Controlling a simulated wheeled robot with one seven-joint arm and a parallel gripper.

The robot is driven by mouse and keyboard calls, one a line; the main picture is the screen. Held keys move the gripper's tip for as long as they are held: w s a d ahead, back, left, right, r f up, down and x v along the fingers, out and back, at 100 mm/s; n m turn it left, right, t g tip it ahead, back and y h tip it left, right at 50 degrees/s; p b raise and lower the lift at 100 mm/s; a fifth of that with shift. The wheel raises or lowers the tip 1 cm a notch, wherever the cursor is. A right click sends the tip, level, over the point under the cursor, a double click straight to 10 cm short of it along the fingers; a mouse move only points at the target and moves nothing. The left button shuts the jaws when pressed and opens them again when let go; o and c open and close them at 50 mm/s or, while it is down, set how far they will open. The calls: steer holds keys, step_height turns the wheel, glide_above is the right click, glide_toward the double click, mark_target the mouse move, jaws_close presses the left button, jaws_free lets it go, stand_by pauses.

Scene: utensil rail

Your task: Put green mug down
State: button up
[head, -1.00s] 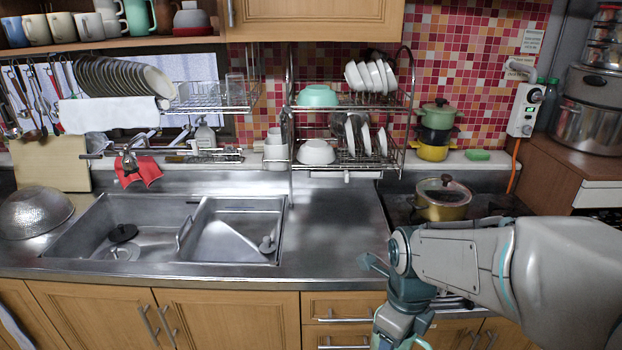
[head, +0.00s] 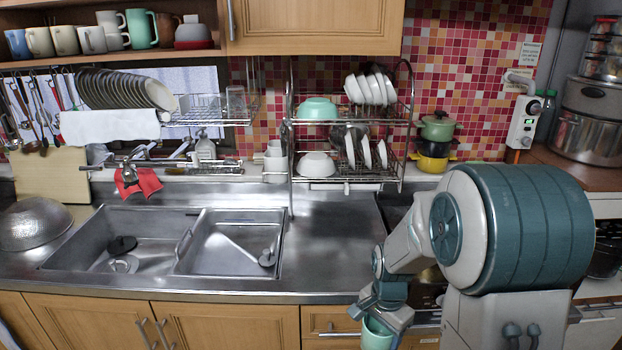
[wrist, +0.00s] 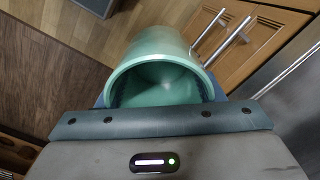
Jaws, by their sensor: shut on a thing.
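The green mug (head: 377,333) is in my gripper (head: 384,303), low in front of the counter's front edge and partly cut off by the bottom of the head view. In the wrist view the mug (wrist: 158,46) fills the middle, its open mouth turned toward the camera, and its pale green inside looks empty. My gripper is shut on it, though the fingers are mostly hidden behind the mug. The mug hangs over the floor beside the cabinet doors, apart from the counter (head: 330,235). Its handle is not clearly seen.
The bare steel counter lies between the sink (head: 225,245) and the stove. A two-tier dish rack (head: 330,180) with bowls and plates stands behind it. Several mugs, one mint green (head: 142,29), stand on the upper left shelf (head: 105,57). Cabinet doors (head: 235,320) are below.

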steer(key=w+f+n, duration=0.5)
steer(key=f+n, duration=0.4)
steer(key=n, duration=0.1)
steer(key=shift+a, duration=0.15)
